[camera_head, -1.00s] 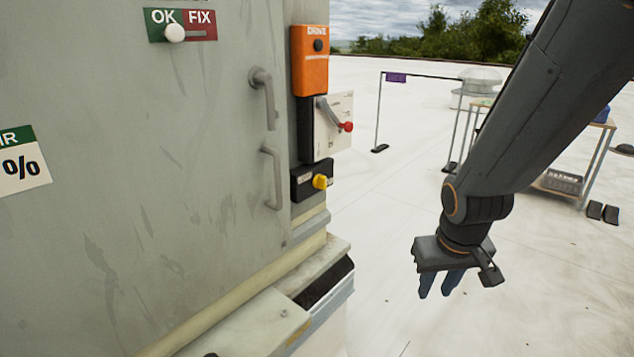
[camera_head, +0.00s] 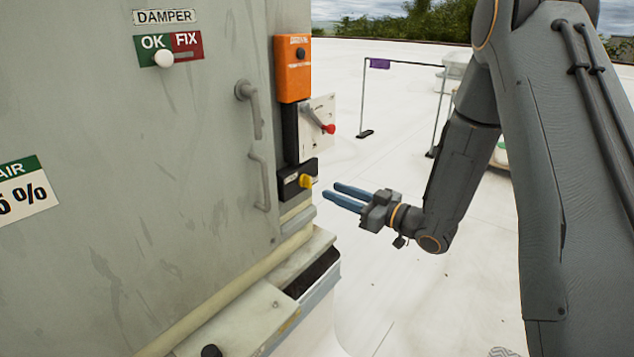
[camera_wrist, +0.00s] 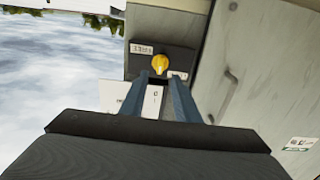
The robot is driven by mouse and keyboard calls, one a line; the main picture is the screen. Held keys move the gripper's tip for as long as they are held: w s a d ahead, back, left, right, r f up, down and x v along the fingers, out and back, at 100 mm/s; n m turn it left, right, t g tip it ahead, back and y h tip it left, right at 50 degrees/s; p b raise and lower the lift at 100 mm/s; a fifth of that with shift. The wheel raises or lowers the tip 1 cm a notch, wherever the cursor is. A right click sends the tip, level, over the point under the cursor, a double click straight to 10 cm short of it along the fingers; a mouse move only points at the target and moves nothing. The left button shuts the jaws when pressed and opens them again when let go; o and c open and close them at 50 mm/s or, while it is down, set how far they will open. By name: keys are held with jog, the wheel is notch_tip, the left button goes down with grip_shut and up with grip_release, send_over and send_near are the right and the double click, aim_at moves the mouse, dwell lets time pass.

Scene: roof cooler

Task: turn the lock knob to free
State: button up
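A yellow knob (camera_head: 305,181), which looks like the lock knob, sits on a black box (camera_head: 289,186) low on the cabinet's right edge. In the wrist view the knob (camera_wrist: 160,63) appears straight ahead, just beyond the fingertips, with small white labels on either side. My gripper (camera_head: 331,192) is open and empty, its two blue fingers pointing left at the knob with a small gap before it. In the wrist view my gripper (camera_wrist: 157,77) shows a clear space between the fingers.
Above the knob are a white panel with a red-tipped lever (camera_head: 328,129) and an orange box (camera_head: 293,68). Cabinet handles (camera_head: 260,182) stick out to the left. A ledge (camera_head: 250,318) juts out below. Open roof floor lies to the right, with a frame stand (camera_head: 363,100) further back.

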aim_at(311, 182)
jog(key=p+x, duration=0.2)
jog(key=x, duration=0.5)
jog(key=shift+w+a, duration=0.1)
jog(key=shift+a, duration=0.1)
grip_shut()
